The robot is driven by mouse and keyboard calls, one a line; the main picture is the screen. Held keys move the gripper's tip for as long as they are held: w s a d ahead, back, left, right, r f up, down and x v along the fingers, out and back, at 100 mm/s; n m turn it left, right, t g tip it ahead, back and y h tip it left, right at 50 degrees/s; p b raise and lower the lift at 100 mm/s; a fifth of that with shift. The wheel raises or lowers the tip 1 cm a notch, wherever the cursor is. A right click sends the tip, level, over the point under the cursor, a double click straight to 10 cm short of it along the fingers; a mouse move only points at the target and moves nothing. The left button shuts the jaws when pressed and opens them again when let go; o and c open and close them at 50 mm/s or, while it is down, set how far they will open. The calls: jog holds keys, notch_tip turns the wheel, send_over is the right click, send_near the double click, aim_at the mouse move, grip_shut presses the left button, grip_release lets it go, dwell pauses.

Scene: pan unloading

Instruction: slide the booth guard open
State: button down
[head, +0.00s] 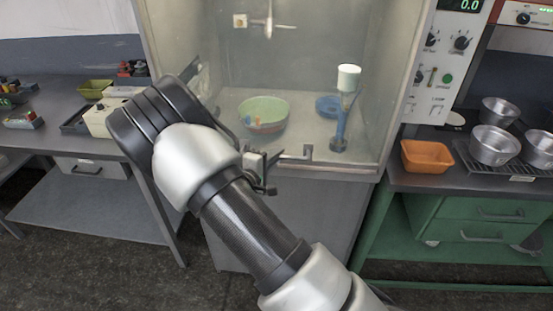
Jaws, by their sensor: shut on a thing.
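The booth (325,175) stands in the middle of the head view. Its guard seems to be a clear front panel whose edges are hard to make out. A pale metal handle (296,157) runs across low at the front of the booth. My gripper (265,167) is at the left end of this handle and is shut on it. My arm hides part of the booth's lower left and the exact finger contact.
Inside the booth are a green bowl (264,112), a blue dish (327,106) and a blue stand with a white top (348,78). A grey bench (60,135) is at left. A green bench at right holds an orange tray (427,156) and metal pans (494,145).

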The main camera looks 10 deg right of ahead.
notch_tip(320, 180, up, 36)
jog(key=p, duration=0.6)
jog(key=c, duration=1.8)
grip_release()
jog(key=b+v, duration=0.2)
jog(key=v, duration=1.5)
jog(key=shift+s+a, duration=0.2)
jog(key=shift+d, duration=0.1)
